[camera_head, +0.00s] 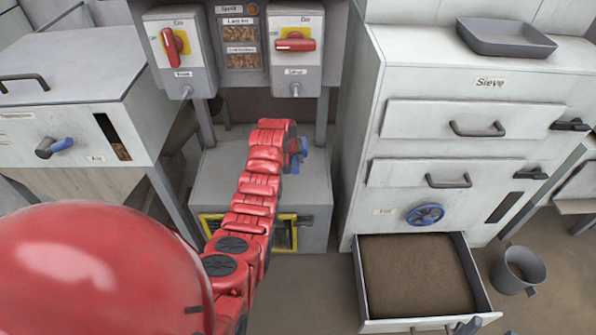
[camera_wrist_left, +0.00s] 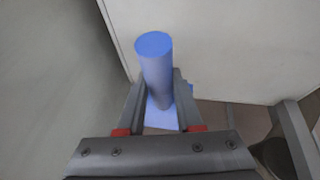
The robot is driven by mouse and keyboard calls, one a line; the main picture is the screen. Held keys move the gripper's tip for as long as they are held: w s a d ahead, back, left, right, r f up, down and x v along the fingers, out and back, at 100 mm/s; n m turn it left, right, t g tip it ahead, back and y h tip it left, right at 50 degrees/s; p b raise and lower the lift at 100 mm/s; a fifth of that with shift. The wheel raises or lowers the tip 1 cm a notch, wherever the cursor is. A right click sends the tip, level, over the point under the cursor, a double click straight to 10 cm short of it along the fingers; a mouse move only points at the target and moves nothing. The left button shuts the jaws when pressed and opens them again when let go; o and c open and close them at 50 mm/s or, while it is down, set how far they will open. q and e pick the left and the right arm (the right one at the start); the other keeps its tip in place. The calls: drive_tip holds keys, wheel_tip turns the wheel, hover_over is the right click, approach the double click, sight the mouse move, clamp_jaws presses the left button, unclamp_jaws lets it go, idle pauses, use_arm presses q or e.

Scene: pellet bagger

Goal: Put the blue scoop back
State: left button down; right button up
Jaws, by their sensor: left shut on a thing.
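My left gripper (camera_head: 292,150) is at the end of the red arm, above the grey box under the switch panel. The wrist view shows its two fingers (camera_wrist_left: 156,103) shut on the blue scoop (camera_wrist_left: 155,60). The scoop's round handle stands up between the fingers, and a wider flat blue part shows below them. In the head view only a small blue part of the scoop (camera_head: 301,145) shows beside the gripper; the wrist hides the rest. My right gripper is not in view.
A grey box with a yellow-edged opening (camera_head: 287,234) is under the arm. At right, the Sieve cabinet (camera_head: 455,85) has an open drawer (camera_head: 470,285) of brown material. A grey bucket (camera_head: 520,268) stands on the floor. A grey tray (camera_head: 505,37) sits on the cabinet.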

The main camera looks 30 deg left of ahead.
use_arm(q)
wheel_tip(320, 180, down, 6)
drive_tip(key=shift+s+r+b, duration=0.15)
drive_tip(key=shift+b, duration=0.2)
drive_tip(key=shift+f+b, duration=0.35)
drive_tip(key=shift+f, duration=1.4)
drive_tip(key=shift+f, duration=0.1)
drive_tip(key=c, duration=0.6)
unclamp_jaws()
